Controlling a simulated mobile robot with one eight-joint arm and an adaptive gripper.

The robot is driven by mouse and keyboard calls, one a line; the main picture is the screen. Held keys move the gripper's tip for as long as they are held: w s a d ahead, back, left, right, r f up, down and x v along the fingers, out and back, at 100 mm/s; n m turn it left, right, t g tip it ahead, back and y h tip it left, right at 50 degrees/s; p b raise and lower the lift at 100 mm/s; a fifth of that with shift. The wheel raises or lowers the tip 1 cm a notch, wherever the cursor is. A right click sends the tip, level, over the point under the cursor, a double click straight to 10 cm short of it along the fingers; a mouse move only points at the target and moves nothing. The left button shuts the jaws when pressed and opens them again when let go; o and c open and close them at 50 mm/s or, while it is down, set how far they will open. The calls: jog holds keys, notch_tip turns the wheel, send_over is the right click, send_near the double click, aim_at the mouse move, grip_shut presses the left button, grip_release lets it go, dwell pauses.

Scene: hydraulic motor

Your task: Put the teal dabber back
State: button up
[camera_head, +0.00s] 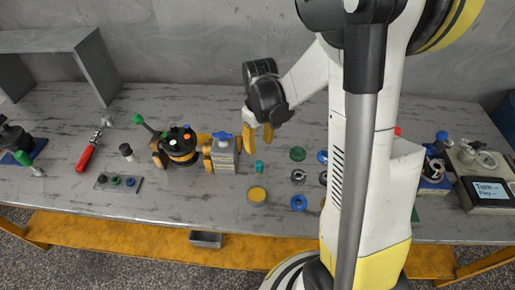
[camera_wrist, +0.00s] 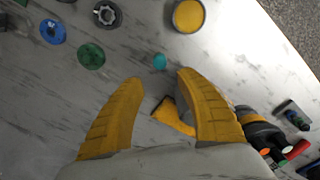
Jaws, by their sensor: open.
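The teal dabber (camera_head: 259,167) is a small teal cylinder on the grey table, right of the grey block beside the black-and-orange motor. It also shows in the wrist view (camera_wrist: 160,62), just beyond the gap between my fingers. My gripper (camera_head: 258,145) is open and empty, with its yellow fingers above the table near the dabber. In the wrist view my gripper (camera_wrist: 160,77) has its fingertips apart, with nothing between them. A round yellow-topped tin (camera_head: 257,194) stands in front of the dabber; it shows in the wrist view too (camera_wrist: 189,15).
The motor (camera_head: 181,144) and a grey block with a blue handle (camera_head: 223,154) stand left of my gripper. A dark tray with several small knobs (camera_head: 118,183) lies farther left. A green disc (camera_head: 298,154) and blue ring (camera_head: 298,203) lie right. My arm hides part of the table.

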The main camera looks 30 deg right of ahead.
jog(key=s+a+r+m+t, duration=0.1)
jog(key=s+a+r+t, duration=0.2)
jog(key=s+a+r, duration=0.2)
jog(key=s+a+r+m+t, duration=0.1)
jog(key=s+a+r+t, duration=0.3)
jog(key=s+r, duration=0.3)
notch_tip(320, 180, up, 4)
jog(key=shift+a+r, duration=0.15)
jog(key=shift+a, duration=0.2)
jog(key=shift+f+b, duration=0.9)
